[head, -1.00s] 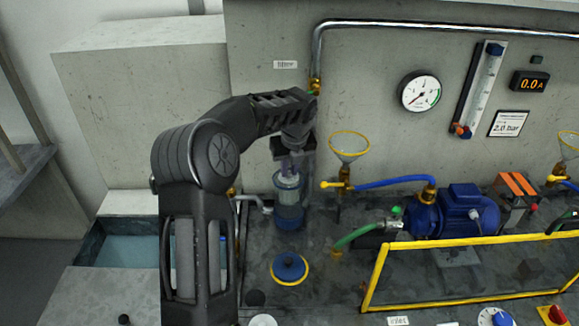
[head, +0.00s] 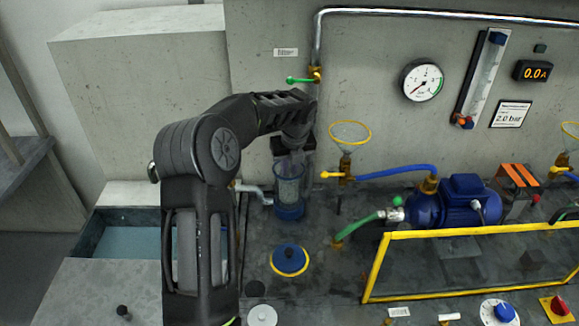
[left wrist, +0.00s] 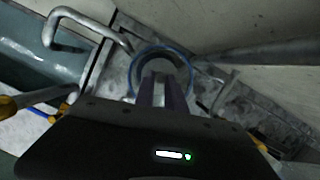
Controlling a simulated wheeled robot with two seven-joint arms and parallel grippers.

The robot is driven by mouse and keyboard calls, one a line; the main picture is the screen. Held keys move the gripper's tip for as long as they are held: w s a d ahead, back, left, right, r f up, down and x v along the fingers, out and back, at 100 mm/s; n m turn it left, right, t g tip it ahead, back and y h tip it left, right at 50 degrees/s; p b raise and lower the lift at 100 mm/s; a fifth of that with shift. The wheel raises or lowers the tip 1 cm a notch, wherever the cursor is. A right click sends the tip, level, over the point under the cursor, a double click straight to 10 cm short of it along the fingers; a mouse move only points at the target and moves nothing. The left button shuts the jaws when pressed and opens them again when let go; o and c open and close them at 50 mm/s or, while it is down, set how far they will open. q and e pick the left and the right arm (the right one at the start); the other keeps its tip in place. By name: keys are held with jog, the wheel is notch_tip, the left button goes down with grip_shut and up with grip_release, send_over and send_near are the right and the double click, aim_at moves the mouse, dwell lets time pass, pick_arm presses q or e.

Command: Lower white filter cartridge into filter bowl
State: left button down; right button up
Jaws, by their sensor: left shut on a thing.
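My left gripper (head: 292,160) points down at the mouth of the clear filter bowl (head: 289,210), which has a blue base. It is shut on the white filter cartridge (head: 289,188), whose pale, mottled body shows through the bowl wall. The cartridge looks upright and at least partly inside the bowl; I cannot tell whether it touches the bottom. In the left wrist view the bowl's blue rim (left wrist: 136,72) circles the fingers (left wrist: 163,92), and the cartridge is mostly hidden by them. My right gripper is out of view.
A blue lid with a yellow ring (head: 290,260) lies in front of the bowl. A grey pipe (head: 252,188) runs left of the bowl.

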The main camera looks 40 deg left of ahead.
pick_arm(q)
jog(key=c, duration=1.3)
grip_release()
jog(key=shift+c, duration=1.2)
notch_tip(320, 180, up, 12)
jog(key=p, duration=0.7)
